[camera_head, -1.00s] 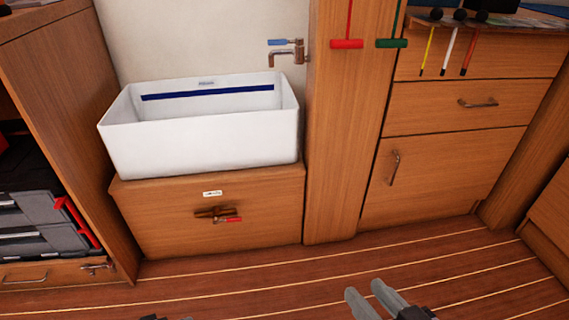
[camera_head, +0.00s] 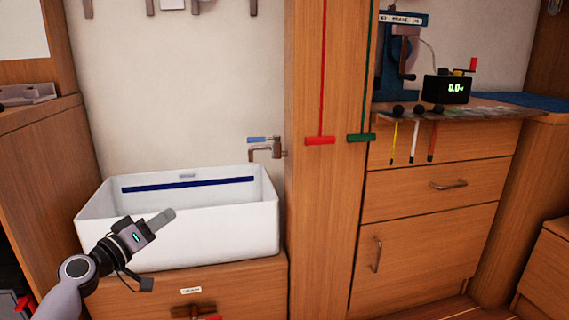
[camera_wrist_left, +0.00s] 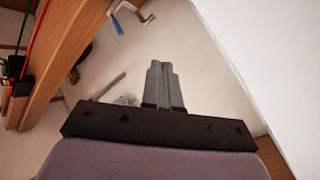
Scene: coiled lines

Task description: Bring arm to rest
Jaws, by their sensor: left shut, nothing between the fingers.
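My left arm comes in from the left in the head view, and my left gripper (camera_head: 165,219) is in front of the white basin (camera_head: 205,245). Its grey fingers are together with nothing between them. In the left wrist view the fingers of the left gripper (camera_wrist_left: 162,68) also lie side by side, closed and empty. The basin's white wall (camera_wrist_left: 275,55) shows at the right of that view. I cannot tell how close the gripper is to the basin. My right gripper is not in view.
A tap with a blue lever (camera_head: 264,148) is on the wall beside the basin. A wooden post (camera_head: 318,220) with red (camera_head: 320,141) and green (camera_head: 361,137) T-handles stands to the right. A counter (camera_head: 480,112) holds a winch-like device (camera_head: 398,65) and a display box (camera_head: 447,89).

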